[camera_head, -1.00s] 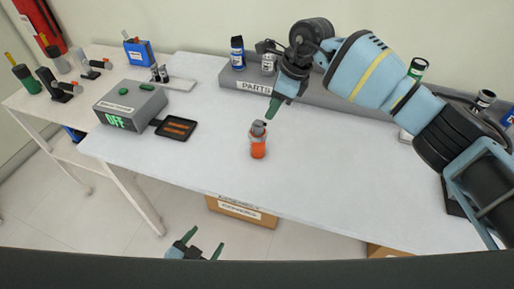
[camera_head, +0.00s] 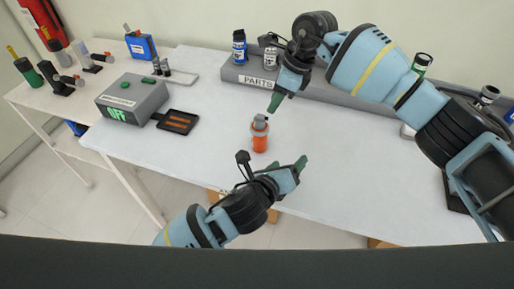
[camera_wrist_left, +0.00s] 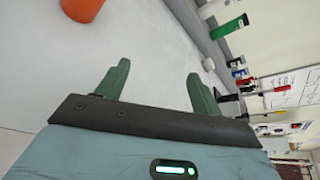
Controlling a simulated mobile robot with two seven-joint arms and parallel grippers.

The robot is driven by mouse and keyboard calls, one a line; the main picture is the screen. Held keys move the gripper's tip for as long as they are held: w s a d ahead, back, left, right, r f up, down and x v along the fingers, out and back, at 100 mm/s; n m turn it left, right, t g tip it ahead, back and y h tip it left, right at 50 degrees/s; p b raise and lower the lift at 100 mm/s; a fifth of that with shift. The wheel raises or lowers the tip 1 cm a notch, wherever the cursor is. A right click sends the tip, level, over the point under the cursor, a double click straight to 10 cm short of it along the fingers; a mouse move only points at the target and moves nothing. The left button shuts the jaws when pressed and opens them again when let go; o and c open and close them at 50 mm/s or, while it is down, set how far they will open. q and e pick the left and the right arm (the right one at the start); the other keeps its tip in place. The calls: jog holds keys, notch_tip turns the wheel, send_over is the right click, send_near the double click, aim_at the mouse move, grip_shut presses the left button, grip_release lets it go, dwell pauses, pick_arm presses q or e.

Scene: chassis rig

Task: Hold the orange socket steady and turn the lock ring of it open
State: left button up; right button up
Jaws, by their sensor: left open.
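The orange socket (camera_head: 260,144) stands upright on the white bench, with a grey ring and cap (camera_head: 260,122) at its top. Its orange body also shows at the upper left edge of the left wrist view (camera_wrist_left: 82,9). My left gripper (camera_head: 292,178) is open and empty, in front of the socket and to its right, apart from it. Its two green fingers are spread in the left wrist view (camera_wrist_left: 158,70). My right gripper (camera_head: 273,104) points down just above and right of the socket's top, apparently apart from it. Its fingers overlap, so I cannot tell their opening.
A grey box with an OFF display (camera_head: 132,99) and a black tray (camera_head: 178,122) stand to the left. A grey PARTS rack (camera_head: 311,92) runs along the back with cans on it. The bench right of the socket is clear.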

aim_at(258, 142)
pick_arm(q)
jog(key=w+a+f+y, duration=0.1)
jog(key=w+a+m+y, duration=0.1)
jog(key=w, duration=0.1)
jog(key=shift+a+f+m, duration=0.15)
jog(key=shift+f+m, duration=0.15)
jog(key=shift+f, duration=0.1)
jog(key=w+a+y, duration=0.1)
jog(key=w+a+t+y, duration=0.1)
jog(key=a, duration=0.1)
jog(key=w+a+m+y, duration=0.1)
jog(key=w+a+y, duration=0.1)
jog(key=shift+w+a+f+t, duration=0.1)
jog(key=shift+a+f+t, duration=0.1)
jog(key=shift+t, duration=0.2)
jog(key=shift+w+d, duration=0.1)
jog(key=shift+w, duration=0.05)
jog(key=shift+x, duration=3.75)
jog(key=shift+d+f, duration=0.1)
jog(key=shift+c, duration=0.4)
jog(key=c, duration=1.2)
